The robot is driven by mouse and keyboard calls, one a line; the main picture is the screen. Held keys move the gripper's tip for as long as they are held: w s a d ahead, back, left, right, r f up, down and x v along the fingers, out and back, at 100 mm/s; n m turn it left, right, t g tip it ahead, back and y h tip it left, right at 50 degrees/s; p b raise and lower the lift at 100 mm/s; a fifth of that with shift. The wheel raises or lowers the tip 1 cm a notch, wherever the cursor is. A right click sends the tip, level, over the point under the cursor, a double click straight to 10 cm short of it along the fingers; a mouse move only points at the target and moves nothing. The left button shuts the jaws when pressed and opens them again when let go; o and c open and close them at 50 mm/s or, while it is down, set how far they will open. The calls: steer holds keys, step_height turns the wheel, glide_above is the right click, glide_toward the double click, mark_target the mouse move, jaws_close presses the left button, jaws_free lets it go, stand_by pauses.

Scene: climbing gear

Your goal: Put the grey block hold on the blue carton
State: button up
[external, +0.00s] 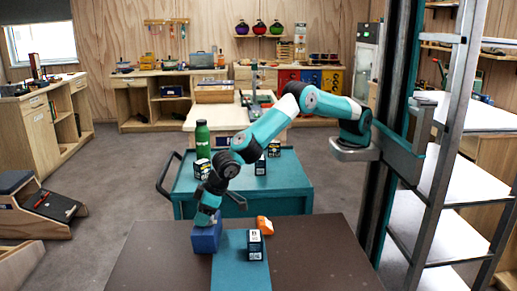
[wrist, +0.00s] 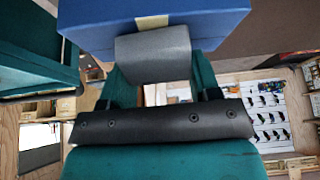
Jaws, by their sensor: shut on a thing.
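The blue carton (external: 206,238) stands on the brown table, left of the teal strip. In the wrist view it fills the top middle (wrist: 200,18). The grey block hold (wrist: 153,54) is between the fingers of my gripper (wrist: 165,75), which is shut on it. The hold's upper edge overlaps the carton in the wrist view; I cannot tell whether they touch. In the external view my gripper (external: 208,207) points down right at the carton's top, and the hold is mostly hidden there.
An orange hold (external: 264,225) and a small dark box (external: 255,245) stand right of the carton, near the teal strip (external: 229,265). Behind is a teal cart (external: 285,185) with a green bottle (external: 202,140) and small boxes. The brown table (external: 320,255) is clear at right.

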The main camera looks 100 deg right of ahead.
steer(key=o, duration=1)
steer(key=b+v, duration=0.1)
steer(key=v, duration=1.1)
steer(key=shift+r, duration=0.15)
steer(key=s+d+r+n+g+y, duration=0.1)
steer(key=s+d+r+n+g, duration=0.1)
steer(key=s+d+r, duration=0.35)
steer(key=s+d+r+n+g+y, duration=0.1)
steer(key=s+d+r+n, duration=0.15)
steer(key=s+d, duration=0.6)
steer(key=s+d+n+g+y, duration=0.2)
steer(key=s+d, duration=0.1)
steer(key=s, duration=1.8)
steer(key=shift+s+d+n, duration=0.2)
steer(key=shift+s+n, duration=0.05)
steer(key=shift+n, duration=0.1)
steer(key=shift+f, duration=0.1)
